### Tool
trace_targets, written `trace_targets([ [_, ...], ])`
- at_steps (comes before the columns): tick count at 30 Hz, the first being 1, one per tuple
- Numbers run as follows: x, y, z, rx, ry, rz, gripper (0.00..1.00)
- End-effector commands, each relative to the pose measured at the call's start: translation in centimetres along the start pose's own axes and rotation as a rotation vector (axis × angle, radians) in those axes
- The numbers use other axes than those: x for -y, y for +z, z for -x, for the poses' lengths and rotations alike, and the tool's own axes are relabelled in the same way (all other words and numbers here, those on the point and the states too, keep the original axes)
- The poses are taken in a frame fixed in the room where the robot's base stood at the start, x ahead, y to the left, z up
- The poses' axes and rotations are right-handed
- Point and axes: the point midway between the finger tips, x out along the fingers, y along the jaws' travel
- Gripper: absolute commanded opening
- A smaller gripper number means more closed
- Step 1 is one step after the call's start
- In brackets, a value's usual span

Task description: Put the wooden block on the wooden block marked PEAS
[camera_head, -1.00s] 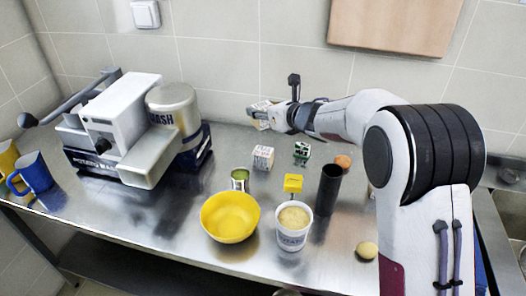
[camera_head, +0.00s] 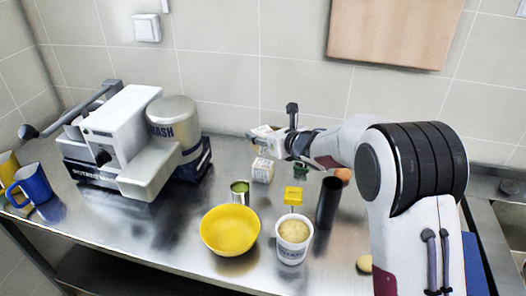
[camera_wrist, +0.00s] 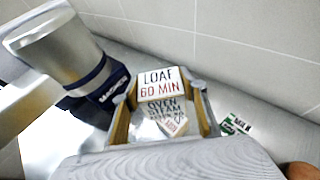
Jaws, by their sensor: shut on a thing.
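My gripper (camera_wrist: 165,105) is shut on a white block with dark and red lettering (camera_wrist: 160,84), whose upper face reads "LOAF 60 MIN". In the head view the held block (camera_head: 264,131) is in the air near the back wall. A second white lettered block (camera_head: 263,170) stands on the counter below it in the picture. It seems to show between the fingers in the wrist view (camera_wrist: 174,126), partly hidden by the held block. A green-and-white block (camera_head: 300,169) stands to its right, partly behind my arm. I cannot read PEAS on either.
A dark cylinder (camera_head: 328,203) is to the right. The masher machine (camera_head: 140,140) fills the left.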

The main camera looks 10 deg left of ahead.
Motion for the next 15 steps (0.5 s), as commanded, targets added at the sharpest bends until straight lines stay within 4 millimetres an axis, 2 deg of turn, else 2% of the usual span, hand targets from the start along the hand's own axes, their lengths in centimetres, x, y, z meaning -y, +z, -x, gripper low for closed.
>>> trace_targets([
  [3, 0.0, -1.4, -0.6, 0.0, 0.0, -0.001, 0.18],
  [6, 0.0, -2.0, -0.9, 0.002, 0.0, 0.0, 0.18],
  [15, 0.0, -2.2, -0.9, 0.002, 0.0, 0.001, 0.18],
])
